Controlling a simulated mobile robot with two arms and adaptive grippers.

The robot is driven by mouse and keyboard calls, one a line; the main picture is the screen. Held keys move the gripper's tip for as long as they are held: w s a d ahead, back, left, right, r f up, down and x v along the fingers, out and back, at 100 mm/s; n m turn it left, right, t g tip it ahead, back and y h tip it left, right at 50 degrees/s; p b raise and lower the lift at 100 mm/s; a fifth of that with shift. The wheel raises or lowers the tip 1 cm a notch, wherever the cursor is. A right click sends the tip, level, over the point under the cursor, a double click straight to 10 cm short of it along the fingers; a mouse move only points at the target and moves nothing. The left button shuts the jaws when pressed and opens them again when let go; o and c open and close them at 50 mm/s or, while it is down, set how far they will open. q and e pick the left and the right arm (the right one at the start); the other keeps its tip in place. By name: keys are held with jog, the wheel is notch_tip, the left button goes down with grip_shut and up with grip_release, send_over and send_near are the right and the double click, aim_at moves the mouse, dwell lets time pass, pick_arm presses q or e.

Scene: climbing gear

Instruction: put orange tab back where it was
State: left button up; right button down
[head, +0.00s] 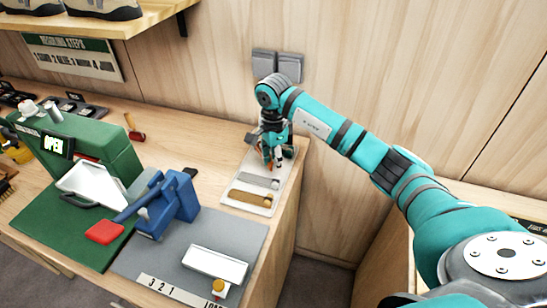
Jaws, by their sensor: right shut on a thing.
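My right gripper (273,161) points down over the far end of the light board (235,203) at the bench's right end. It is shut on the orange tab (269,164), of which only a small orange bit shows between the fingers. Whether the tab touches the board is hidden. The board also bears a grey strip (261,182) and a brown strip (248,198). My left gripper is out of view.
A green machine with an OPEN sign (53,145) and a blue press with a red-ended lever (178,205) stand to the left. A white tray (215,264) lies on the grey mat (180,250). Wall switches (264,62) are behind my arm. The bench ends just right of the board.

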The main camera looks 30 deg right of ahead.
jog(key=shift+f, duration=0.15)
jog(key=shift+f+b, duration=0.5)
jog(key=shift+b, duration=0.1)
jog(key=c, duration=1.2)
grip_release()
jog(key=shift+r, duration=0.15)
jog(key=shift+r+p, duration=0.3)
jog(key=shift+p, duration=0.1)
jog(key=shift+r+p, duration=0.4)
jog(key=shift+r, duration=0.15)
notch_tip(320, 180, up, 11)
jog(key=b, duration=0.3)
jog(key=shift+r, duration=0.15)
